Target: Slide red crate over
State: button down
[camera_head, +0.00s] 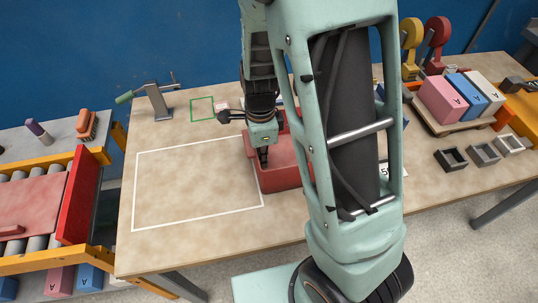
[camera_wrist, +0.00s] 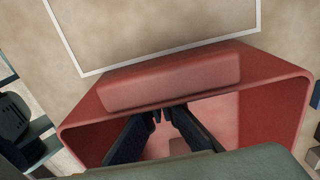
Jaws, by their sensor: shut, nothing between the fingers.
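The red crate (camera_head: 283,173) stands on the wooden table, partly hidden behind my arm in the head view. Its left side is close to the right edge of a white outlined rectangle (camera_head: 197,182) on the table top. In the wrist view the crate (camera_wrist: 290,97) is open-topped, with a thick block along its wall on the side of the white outline (camera_wrist: 90,72). My gripper (camera_head: 264,158) points down at the crate's left part. Its fingers (camera_wrist: 165,112) are shut and empty, over or inside the crate beside that wall; whether they touch it I cannot tell.
The table area inside the white outline is bare. A metal stand with a green handle (camera_head: 155,100) and a small green outlined square (camera_head: 202,109) are at the back. Pink, blue and white boxes (camera_head: 447,100) and small open trays (camera_head: 484,154) are on the right. A roller conveyor (camera_head: 40,200) is at left.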

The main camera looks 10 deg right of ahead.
jog(key=a+p, duration=1)
jog(key=a, duration=1.9)
jog(key=shift+a, duration=0.3)
jog(key=shift+d, duration=0.15)
